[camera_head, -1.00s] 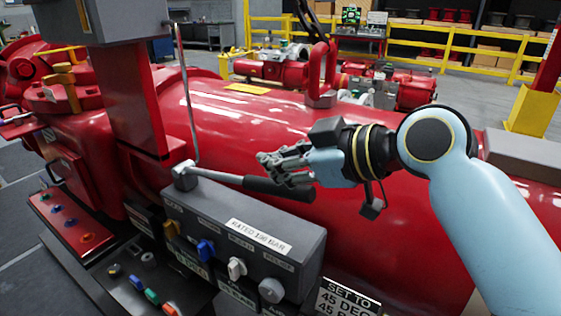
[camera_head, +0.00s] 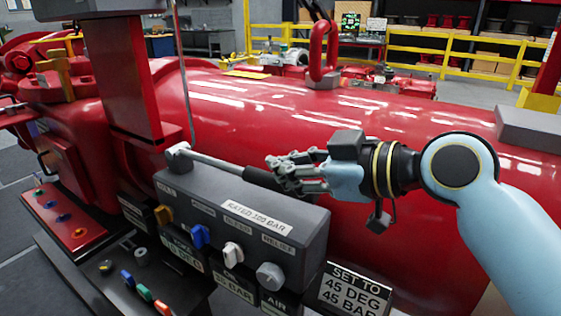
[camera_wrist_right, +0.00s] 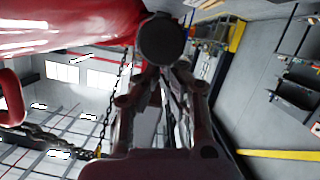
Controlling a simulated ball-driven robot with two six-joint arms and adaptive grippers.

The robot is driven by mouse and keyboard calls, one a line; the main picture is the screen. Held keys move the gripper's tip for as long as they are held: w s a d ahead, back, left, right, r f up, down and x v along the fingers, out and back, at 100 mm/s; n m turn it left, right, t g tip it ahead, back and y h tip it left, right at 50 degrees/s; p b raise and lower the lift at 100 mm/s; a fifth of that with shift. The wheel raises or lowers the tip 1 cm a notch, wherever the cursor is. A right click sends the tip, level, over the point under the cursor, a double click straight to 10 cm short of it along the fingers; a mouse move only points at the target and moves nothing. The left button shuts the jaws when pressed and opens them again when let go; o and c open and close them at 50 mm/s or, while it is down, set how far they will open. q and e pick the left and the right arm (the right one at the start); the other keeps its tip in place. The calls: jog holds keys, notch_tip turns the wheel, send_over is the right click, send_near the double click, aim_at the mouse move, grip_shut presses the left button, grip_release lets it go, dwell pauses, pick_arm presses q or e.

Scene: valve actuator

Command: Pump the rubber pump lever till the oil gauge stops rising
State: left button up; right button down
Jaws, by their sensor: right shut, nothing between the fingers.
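The pump lever is a metal rod with a black rubber grip (camera_head: 262,180). It runs from a pivot on top of the grey valve box (camera_head: 290,246) and slopes down to the right. My right gripper (camera_head: 290,172) is shut, with its fingers at the outer end of the grip and overlapping it in the head view. Nothing is held between the fingers; whether they touch the grip is unclear. In the right wrist view a dark round end, probably the grip's (camera_wrist_right: 161,39), shows just beyond the fingers (camera_wrist_right: 165,85). No oil gauge face is readable. My left gripper is not in view.
The valve box has yellow, blue, white and grey knobs along its front. A large red cylinder (camera_head: 400,125) lies behind the lever. A red post (camera_head: 128,80) stands at left, and a sign (camera_head: 352,290) is at lower right.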

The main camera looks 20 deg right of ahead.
jog(key=shift+s+d+f+b, duration=0.15)
jog(key=shift+f+b, duration=0.15)
jog(key=shift+f, duration=0.5)
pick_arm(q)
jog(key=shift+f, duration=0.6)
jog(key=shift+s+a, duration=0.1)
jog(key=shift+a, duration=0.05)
pick_arm(e)
jog(key=shift+r, duration=0.1)
jog(key=v, duration=1.2)
